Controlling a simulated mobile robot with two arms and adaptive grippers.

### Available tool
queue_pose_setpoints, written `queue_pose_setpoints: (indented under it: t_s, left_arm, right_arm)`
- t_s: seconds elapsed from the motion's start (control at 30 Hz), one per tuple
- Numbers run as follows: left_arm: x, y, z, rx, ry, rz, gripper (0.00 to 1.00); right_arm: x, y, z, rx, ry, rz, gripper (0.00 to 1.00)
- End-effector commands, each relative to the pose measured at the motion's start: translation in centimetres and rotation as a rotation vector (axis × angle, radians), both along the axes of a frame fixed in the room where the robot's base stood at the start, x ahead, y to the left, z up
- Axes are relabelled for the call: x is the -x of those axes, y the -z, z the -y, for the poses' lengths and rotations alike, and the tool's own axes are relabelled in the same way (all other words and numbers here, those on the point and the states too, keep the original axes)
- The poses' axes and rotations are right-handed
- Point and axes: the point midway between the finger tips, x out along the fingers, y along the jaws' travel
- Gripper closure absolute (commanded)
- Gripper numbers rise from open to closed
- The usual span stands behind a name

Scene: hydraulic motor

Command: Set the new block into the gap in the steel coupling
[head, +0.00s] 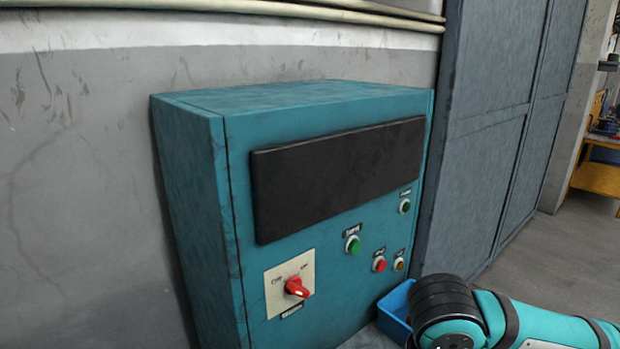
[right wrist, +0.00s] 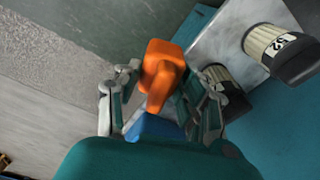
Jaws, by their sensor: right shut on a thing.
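An orange block (right wrist: 163,68) sits between the two fingers of my right gripper (right wrist: 160,88) in the right wrist view. The gripper is shut on it, and the block's wider end sticks out past the fingers. In the head view only my right arm shows at the lower right, and its fingers and the block are out of sight. The steel coupling is in neither view. My left gripper is not in view.
A blue bin (head: 396,308) stands beside the teal control cabinet (head: 190,150), partly behind my right arm. The bin also shows below the block in the wrist view (right wrist: 152,128). Two pale ribbed cylinders with dark ends (right wrist: 270,45) (right wrist: 218,78) are at the right.

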Motion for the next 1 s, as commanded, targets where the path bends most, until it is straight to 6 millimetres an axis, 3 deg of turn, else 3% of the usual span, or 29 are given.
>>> queue_pose_setpoints:
  t_s: [0.2,0.4,1.0]
  left_arm:
    - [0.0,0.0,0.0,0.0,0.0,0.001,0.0]
    - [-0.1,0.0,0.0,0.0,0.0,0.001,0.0]
    - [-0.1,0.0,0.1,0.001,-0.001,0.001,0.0]
  right_arm:
    - [-2.5,-0.2,1.9,-0.007,-0.339,0.005,0.95]
    - [-3.9,-0.3,3.1,-0.003,-0.554,0.017,0.95]
    - [-4.3,-0.5,3.5,0.002,-0.625,0.024,0.95]
